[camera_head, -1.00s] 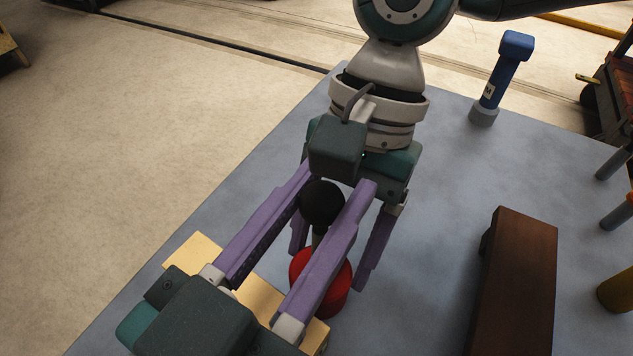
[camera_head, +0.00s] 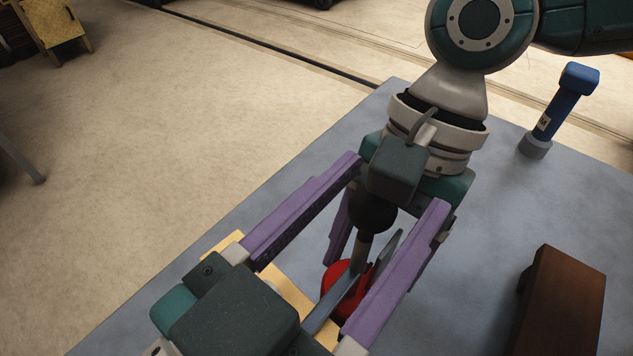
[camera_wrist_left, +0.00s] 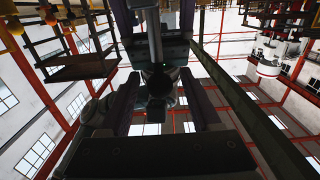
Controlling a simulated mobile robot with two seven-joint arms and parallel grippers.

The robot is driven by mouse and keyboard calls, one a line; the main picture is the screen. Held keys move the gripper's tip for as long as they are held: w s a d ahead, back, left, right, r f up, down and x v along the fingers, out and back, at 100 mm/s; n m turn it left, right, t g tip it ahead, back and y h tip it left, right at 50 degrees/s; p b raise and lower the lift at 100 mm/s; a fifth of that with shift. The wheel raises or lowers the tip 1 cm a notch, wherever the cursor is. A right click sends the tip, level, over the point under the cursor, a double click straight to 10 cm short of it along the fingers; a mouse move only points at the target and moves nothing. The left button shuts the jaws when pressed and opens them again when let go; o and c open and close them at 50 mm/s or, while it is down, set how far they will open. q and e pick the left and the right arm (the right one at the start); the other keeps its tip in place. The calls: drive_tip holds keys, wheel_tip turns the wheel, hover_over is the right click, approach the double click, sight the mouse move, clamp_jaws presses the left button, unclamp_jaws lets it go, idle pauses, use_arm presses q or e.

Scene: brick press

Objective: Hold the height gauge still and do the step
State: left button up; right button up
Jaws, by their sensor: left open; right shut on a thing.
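My left gripper (camera_head: 395,183) reaches in from the lower left. Its purple fingers are spread wide on either side of the knob, apart from it. The knob also shows between the fingers in the left wrist view (camera_wrist_left: 160,82). My right gripper (camera_head: 372,268) comes down from the upper right and is shut on the gauge. Its exact contact is hidden. A grey bar (camera_head: 335,300) shows between the left fingers.
A tan plate (camera_head: 285,288) lies beneath the left gripper on the blue-grey table (camera_head: 480,260). A dark brown wooden block (camera_head: 572,295) lies to the right. A blue tool (camera_head: 560,108) stands near the back edge. Table between them is clear.

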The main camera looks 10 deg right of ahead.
use_arm(q)
drive_tip(key=shift+a, duration=0.1)
drive_tip(key=v, duration=1.2)
use_arm(e)
drive_tip(key=o, duration=1.5)
drive_tip(key=v, duration=1.2)
